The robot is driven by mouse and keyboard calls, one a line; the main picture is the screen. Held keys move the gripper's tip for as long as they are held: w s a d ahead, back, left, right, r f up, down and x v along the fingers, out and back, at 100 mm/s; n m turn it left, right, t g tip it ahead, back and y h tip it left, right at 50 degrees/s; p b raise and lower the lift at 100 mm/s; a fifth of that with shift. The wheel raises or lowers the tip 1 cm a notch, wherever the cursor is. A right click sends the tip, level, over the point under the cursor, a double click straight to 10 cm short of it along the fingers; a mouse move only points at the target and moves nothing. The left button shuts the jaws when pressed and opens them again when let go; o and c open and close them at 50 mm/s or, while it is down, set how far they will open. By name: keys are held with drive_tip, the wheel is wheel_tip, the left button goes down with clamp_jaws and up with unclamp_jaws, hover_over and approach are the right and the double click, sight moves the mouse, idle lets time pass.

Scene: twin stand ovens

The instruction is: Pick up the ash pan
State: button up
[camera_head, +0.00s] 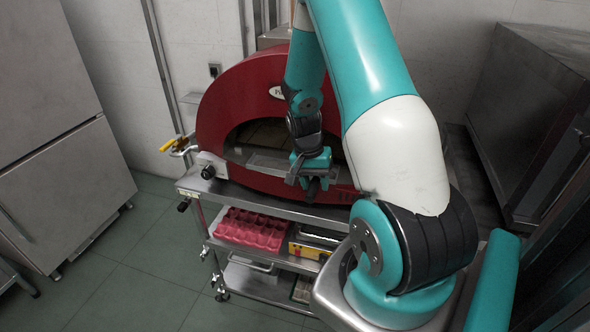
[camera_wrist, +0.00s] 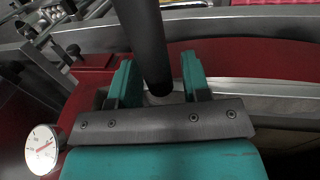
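My gripper (camera_head: 312,174) points down in front of the mouth of the red oven. In the wrist view its teal fingers (camera_wrist: 160,82) stand apart on either side of a dark round handle (camera_wrist: 145,40), and a small gap shows on each side. The handle also shows in the head view (camera_head: 294,170), slanting down and left toward the front of the cart. It looks like the ash pan's handle, but I cannot tell for sure. I cannot make out the pan itself; the gripper hides where the handle ends.
The red domed oven (camera_head: 232,105) stands on a steel cart (camera_head: 196,184). A dial gauge (camera_wrist: 42,150) sits near its front left. A pink tray (camera_head: 250,229) is on the shelf below. Steel cabinets stand left (camera_head: 60,150) and right (camera_head: 525,110); the floor at left is clear.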

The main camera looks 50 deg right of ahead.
clamp_jaws()
drive_tip(key=shift+r, duration=0.2)
